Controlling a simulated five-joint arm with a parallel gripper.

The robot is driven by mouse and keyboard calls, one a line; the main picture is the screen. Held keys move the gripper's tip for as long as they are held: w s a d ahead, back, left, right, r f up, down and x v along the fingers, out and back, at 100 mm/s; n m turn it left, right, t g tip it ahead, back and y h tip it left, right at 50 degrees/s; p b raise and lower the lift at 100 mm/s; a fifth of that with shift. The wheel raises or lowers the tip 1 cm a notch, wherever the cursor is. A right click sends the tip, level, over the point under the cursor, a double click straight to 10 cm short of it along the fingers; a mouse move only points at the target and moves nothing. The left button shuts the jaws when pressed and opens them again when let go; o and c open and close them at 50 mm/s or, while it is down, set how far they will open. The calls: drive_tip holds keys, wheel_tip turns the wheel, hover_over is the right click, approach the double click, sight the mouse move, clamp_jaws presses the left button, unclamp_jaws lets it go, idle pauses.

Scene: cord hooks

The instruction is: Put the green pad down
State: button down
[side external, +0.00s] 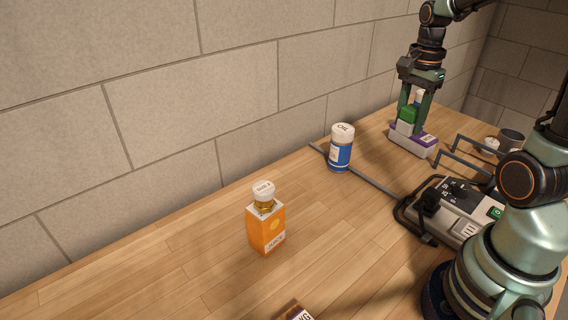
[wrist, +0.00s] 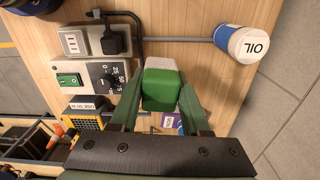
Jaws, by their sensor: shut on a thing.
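The green pad (side external: 409,113) is a green block with a pale grey-white part. My gripper (side external: 411,122) points down and is shut on it, one finger on each side. In the wrist view the pad (wrist: 162,92) sits between the two fingers of my gripper (wrist: 160,90). In the side view the pad is at a pale box with a purple label (side external: 425,139). I cannot tell whether the pad touches the box. The fingers hide part of the pad.
A blue oil can (side external: 340,150) stands left of the gripper, near the wall. A grey bar (side external: 372,182) runs along the table beside it. An orange juice bottle (side external: 266,226) stands further left. A control box with switches (side external: 462,203) lies near my base.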

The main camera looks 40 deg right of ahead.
drive_tip(key=shift+r, duration=0.45)
drive_tip(key=shift+w+a+r, duration=0.15)
drive_tip(key=shift+a, duration=0.1)
drive_tip(key=w+a+f+n, duration=0.1)
drive_tip(key=w+a+n, duration=0.1)
drive_tip(key=a+n, duration=0.5)
drive_tip(key=w+a+f+n, duration=0.1)
drive_tip(key=w+a+n, duration=0.1)
drive_tip(key=a+n, duration=0.6)
drive_tip(key=n, duration=0.4)
drive_tip(key=shift+a, duration=0.25)
